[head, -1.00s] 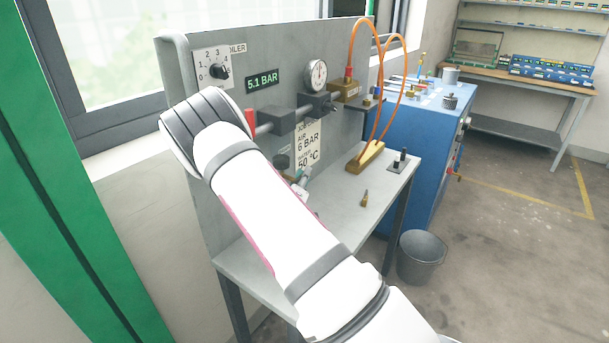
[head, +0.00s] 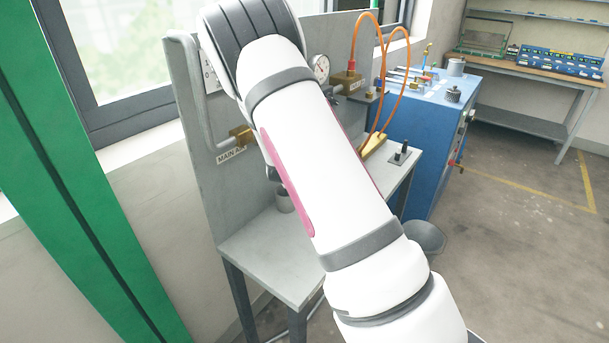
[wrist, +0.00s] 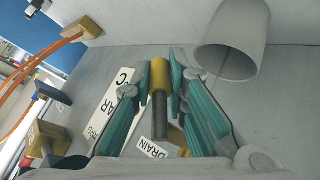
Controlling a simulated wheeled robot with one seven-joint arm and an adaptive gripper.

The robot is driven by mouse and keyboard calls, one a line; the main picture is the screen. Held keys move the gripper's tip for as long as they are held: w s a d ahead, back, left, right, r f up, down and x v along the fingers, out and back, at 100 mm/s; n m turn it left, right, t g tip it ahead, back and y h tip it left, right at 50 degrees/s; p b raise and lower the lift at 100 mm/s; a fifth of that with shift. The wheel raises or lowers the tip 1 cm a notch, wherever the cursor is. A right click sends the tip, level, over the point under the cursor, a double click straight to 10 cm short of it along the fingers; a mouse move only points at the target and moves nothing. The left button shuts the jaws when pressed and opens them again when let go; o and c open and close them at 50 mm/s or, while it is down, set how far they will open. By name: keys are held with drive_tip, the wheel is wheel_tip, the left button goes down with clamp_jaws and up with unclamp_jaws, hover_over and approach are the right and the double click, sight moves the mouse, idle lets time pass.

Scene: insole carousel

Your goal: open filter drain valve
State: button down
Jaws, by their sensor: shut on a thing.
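In the wrist view, a yellow cylinder on a grey stem (wrist: 160,120) sits between the teal fingers of my gripper (wrist: 160,77). A DRAIN label (wrist: 154,150) is beside it, so I take the yellow piece (wrist: 160,76) as the filter drain valve. My gripper is shut on it. In the head view my own arm hides my gripper, the valve and most of the filter unit.
A grey cup (wrist: 232,48) is close to the right finger; it also shows in the head view (head: 283,200). The brass main air valve (head: 240,136) is on the panel at left. Orange hoses (head: 384,80) loop at right. The bench front (head: 275,260) is clear.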

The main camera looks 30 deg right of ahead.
drive_tip(key=y, duration=0.1)
drive_tip(key=g+y, duration=0.1)
drive_tip(key=a+y+b, duration=0.1)
drive_tip(key=shift+s+f+m+g+y, duration=0.15)
drive_tip(key=shift+f+m+g+y, duration=0.15)
drive_tip(key=shift+m+y, duration=0.1)
drive_tip(key=shift+s+a+g+y+b, duration=0.1)
drive_tip(key=shift+a+g+y+b, duration=0.2)
drive_tip(key=shift+y, duration=0.25)
drive_tip(key=shift+s+a+g+y+b, duration=0.15)
drive_tip(key=shift+g+y+b, duration=0.2)
drive_tip(key=shift+y, duration=0.2)
drive_tip(key=shift+a, duration=0.1)
drive_tip(key=c, duration=1.6)
unclamp_jaws()
drive_tip(key=shift+o, duration=0.2)
drive_tip(key=d+v, duration=0.1)
drive_tip(key=v, duration=1)
drive_tip(key=shift+s+a+r, duration=0.25)
drive_tip(key=shift+a+r, duration=0.1)
drive_tip(key=shift+a, duration=0.15)
